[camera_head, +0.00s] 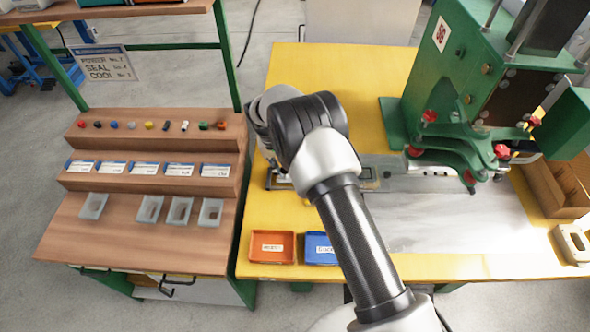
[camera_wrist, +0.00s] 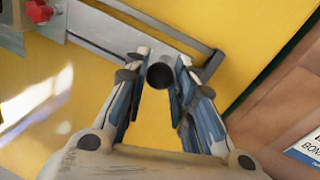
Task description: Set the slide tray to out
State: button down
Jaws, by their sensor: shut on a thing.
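The slide tray (camera_wrist: 108,34) is a flat grey metal strip on the yellow bench top, running out from the green machine (camera_head: 470,75). In the head view the tray (camera_head: 388,170) is partly hidden behind my arm. A dark round knob (camera_wrist: 160,76) shows near the tray's end in the wrist view. My gripper (camera_wrist: 159,66) has its blue-grey fingers on either side of this knob, shut on it. A dark rail frame (camera_wrist: 208,62) borders the tray end. In the head view my gripper is hidden behind the arm.
An orange bin (camera_head: 272,261) and a blue bin (camera_head: 320,262) sit at the bench's front edge. A wooden rack (camera_head: 150,245) with small parts and cards stands left. A red knob (camera_wrist: 38,11) is near the tray. Yellow bench behind my arm is clear.

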jog(key=shift+a, duration=0.95)
jog(key=c, duration=1.3)
grip_release()
jog(key=r, duration=0.4)
jog(key=a+r, duration=0.1)
jog(key=r, duration=0.3)
jog(key=a+r, duration=0.1)
jog(key=r, duration=0.2)
jog(key=shift+s+a+r, duration=0.15)
jog(key=shift+s+r, duration=0.05)
jog(key=shift+r, duration=0.2)
